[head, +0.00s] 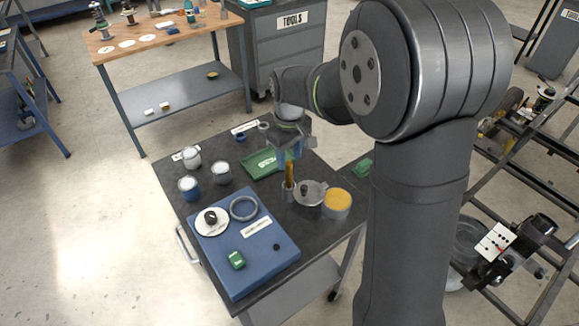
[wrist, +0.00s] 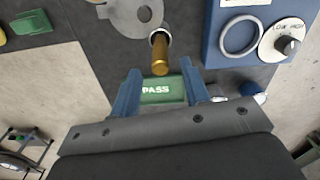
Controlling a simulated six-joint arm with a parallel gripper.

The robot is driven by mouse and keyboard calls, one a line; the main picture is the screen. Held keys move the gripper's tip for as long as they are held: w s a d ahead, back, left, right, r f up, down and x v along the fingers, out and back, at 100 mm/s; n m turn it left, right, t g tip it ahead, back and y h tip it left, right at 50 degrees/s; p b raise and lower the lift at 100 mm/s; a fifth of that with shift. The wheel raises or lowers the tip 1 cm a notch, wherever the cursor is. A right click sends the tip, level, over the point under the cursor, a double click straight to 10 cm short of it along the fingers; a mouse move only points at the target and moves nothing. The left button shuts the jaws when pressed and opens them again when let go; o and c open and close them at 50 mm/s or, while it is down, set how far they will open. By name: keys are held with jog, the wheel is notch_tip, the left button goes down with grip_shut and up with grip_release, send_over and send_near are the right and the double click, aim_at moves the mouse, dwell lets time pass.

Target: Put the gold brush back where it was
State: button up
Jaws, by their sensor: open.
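The gold brush (head: 289,172) stands upright in a small grey cup (head: 288,194) on the dark cart top. In the wrist view the gold brush (wrist: 160,60) points toward the camera, its far end in the mouth of the cup (wrist: 154,36). My gripper (head: 290,153) is just above the brush in the head view. In the wrist view my gripper (wrist: 161,72) has its two blue fingers spread apart, with the brush top showing near the middle of the gap. The fingers do not appear to touch it. What the brush's lower end looks like is hidden in the cup.
A grey disc with a knob (head: 315,188) and a yellow-topped tin (head: 337,203) stand right of the cup. The green PASS tray (head: 258,167) lies behind left. A blue box (head: 262,265) with a ring and dial is in front; several small pots stand at left.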

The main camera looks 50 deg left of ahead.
aim_at(289, 162)
notch_tip(289, 162, up, 6)
jog(key=shift+r, duration=0.1)
jog(key=shift+f, duration=0.2)
notch_tip(289, 162, down, 12)
jog(key=shift+r, duration=1.8)
